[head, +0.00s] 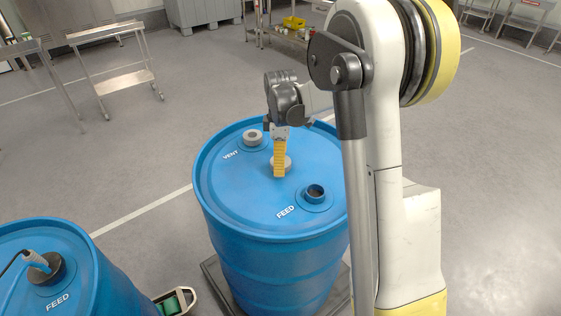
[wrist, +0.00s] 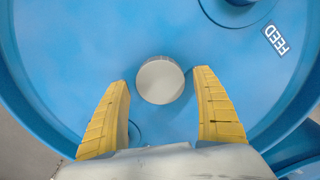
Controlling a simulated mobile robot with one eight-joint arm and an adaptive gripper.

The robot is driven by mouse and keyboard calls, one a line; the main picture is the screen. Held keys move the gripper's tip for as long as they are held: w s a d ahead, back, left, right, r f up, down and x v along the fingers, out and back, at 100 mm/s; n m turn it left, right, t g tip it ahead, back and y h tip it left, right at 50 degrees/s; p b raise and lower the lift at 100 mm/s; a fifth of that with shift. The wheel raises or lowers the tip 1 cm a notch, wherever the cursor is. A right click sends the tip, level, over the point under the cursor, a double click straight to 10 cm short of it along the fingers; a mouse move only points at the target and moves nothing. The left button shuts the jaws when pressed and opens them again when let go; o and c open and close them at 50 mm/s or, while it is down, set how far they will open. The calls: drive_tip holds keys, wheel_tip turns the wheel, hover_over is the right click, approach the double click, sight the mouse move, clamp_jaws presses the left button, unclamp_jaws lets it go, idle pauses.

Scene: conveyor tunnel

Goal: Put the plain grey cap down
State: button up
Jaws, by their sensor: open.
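The plain grey cap (head: 288,162) lies on the blue lid of the middle drum (head: 235,180), between the VENT and FEED fittings. In the head view my gripper's yellow finger hides part of it. In the wrist view the cap (wrist: 160,80) shows as a round pale disc, with its whole outline visible. My gripper (head: 279,172) is open above the lid. In the wrist view its two yellow fingers (wrist: 162,88) stand either side of the cap, with a clear gap on each side, so neither touches it. The exact height of the fingertips above the lid cannot be told.
The open FEED neck (head: 315,192) stands up on the lid at the right. The VENT fitting (head: 252,136) is at the back left. A second blue drum (head: 85,270) with a tube fitting stands at the lower left. The lid around the cap is clear.

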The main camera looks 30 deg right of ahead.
wheel_tip(320, 180, up, 11)
drive_tip(key=p, duration=0.3)
drive_tip(key=s+a+r+m+t, duration=0.2)
drive_tip(key=s+a+r+m, duration=0.1)
drive_tip(key=s+r, duration=0.15)
drive_tip(key=s+a+r+m+t, duration=0.1)
drive_tip(key=s+a+r+m, duration=0.1)
drive_tip(key=s+a+r, duration=0.3)
drive_tip(key=s+a+f+m+t, duration=0.1)
drive_tip(key=s+a+m+t, duration=0.1)
drive_tip(key=s, duration=0.4)
drive_tip(key=s+a+f+m+t, duration=0.2)
drive_tip(key=s+m, duration=0.2)
drive_tip(key=s, duration=0.3)
drive_tip(key=shift+s+f+m, duration=0.2)
drive_tip(key=shift+f+m, duration=0.05)
drive_tip(key=shift+m, duration=0.15)
drive_tip(key=shift+f, duration=0.25)
